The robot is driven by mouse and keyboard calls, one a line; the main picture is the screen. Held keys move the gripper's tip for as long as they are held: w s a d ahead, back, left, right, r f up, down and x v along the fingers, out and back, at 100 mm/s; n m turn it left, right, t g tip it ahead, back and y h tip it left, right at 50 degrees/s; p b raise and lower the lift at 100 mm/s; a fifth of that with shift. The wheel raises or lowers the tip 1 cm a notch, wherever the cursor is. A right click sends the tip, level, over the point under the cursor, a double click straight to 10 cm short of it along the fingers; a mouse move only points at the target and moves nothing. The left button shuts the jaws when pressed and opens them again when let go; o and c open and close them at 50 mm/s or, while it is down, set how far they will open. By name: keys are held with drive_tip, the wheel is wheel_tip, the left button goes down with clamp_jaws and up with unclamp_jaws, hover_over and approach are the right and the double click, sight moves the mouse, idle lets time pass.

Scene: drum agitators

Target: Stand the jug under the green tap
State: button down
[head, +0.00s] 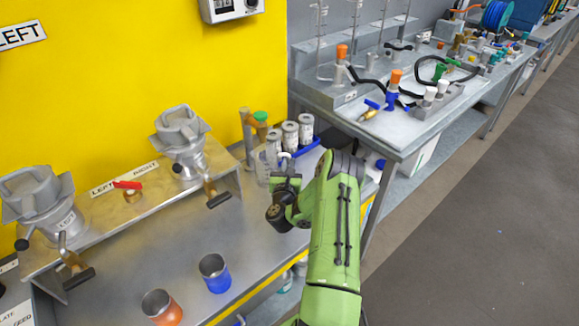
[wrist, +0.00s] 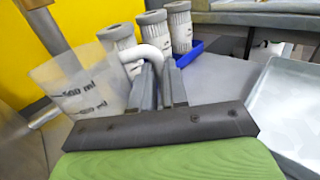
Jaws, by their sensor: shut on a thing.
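The jug (wrist: 78,92) is clear, with "500 ml" markings and a white handle. It also shows in the head view (head: 264,166), partly behind my arm. My gripper (wrist: 158,84) is shut on the jug's white handle. In the head view my gripper (head: 286,182) is at the back right of the metal bench. The jug looks roughly upright; I cannot tell whether its base touches the bench. A green tap handle (head: 260,116) tops a brass fitting just behind the jug.
Several grey-capped bottles (head: 290,135) stand in a blue tray (wrist: 214,48) behind the jug. Orange (head: 162,308) and blue (head: 215,274) cups stand at the front. Two drum agitators (head: 180,135) sit on a shelf at left. The middle of the bench is clear.

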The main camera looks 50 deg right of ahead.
drive_tip(key=shift+w+d, duration=0.1)
drive_tip(key=c, duration=1.2)
unclamp_jaws()
drive_tip(key=shift+w+a+r, duration=0.1)
drive_tip(key=shift+a+r, duration=0.05)
drive_tip(key=shift+a, duration=0.2)
drive_tip(key=shift+o, duration=0.3)
drive_tip(key=shift+d, duration=0.2)
drive_tip(key=b+v, duration=0.3)
drive_tip(key=v, duration=0.9)
